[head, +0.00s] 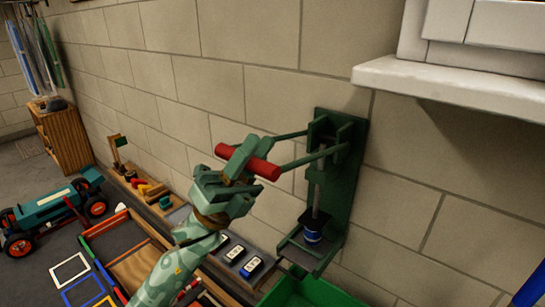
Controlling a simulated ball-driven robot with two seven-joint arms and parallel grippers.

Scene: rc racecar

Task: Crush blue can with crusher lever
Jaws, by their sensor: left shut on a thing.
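A green can crusher (347,190) is mounted on the block wall. Its lever has two green arms that reach left to a red handle (266,170). My left gripper (243,158) is shut on the red handle, with its fingers around the handle's middle. The blue can (312,232) stands on the crusher's lower shelf, under a grey rod; I cannot tell whether the rod presses on it. My right gripper is not in view.
A green bin (300,290) lies below the crusher. A white ledge (440,85) juts out at upper right. A teal toy racecar (50,208), coloured frames and trays lie on the floor at left. A wooden cabinet (62,135) stands farther back.

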